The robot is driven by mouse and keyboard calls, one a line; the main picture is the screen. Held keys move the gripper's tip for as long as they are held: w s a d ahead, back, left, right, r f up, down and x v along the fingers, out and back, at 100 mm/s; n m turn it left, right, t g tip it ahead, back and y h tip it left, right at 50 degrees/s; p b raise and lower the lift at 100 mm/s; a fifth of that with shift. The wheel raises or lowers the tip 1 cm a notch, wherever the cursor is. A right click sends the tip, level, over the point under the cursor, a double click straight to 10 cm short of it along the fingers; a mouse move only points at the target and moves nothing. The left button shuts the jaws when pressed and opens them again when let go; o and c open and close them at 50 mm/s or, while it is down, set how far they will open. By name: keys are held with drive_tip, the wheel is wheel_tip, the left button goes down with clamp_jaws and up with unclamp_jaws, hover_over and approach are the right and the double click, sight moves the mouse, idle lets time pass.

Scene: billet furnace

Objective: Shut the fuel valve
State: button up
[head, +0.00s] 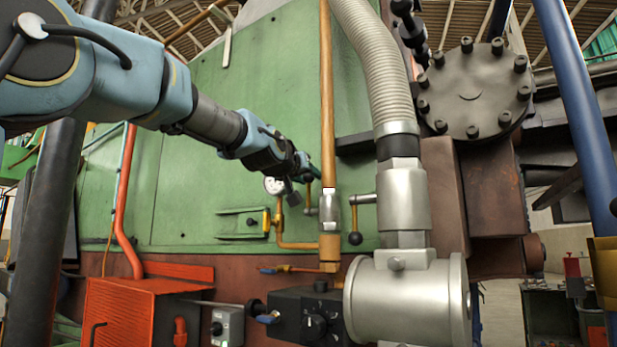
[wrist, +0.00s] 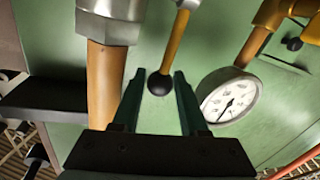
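My gripper (head: 314,172) is open, at the green panel beside the upright copper pipe (head: 327,110). In the wrist view, the fingers of my gripper (wrist: 160,74) stand apart on either side of a black ball knob (wrist: 159,84). The knob ends a brass lever (wrist: 178,42); gaps show on both sides, so the fingers do not look closed on it. The lever (head: 308,196) also shows in the head view, pointing up, its knob hidden by my gripper. A second brass lever (head: 354,217) right of the pipe points down. Which lever is the fuel valve, I cannot tell.
A pressure gauge (wrist: 230,95) sits close beside one finger. The copper pipe (wrist: 102,85) with its steel nut is on the other side. A ribbed hose (head: 375,60) and a large steel fitting (head: 410,300) stand to the right. A blue-handled valve (head: 268,270) is below.

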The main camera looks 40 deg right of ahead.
clamp_jaws()
idle(1.2)
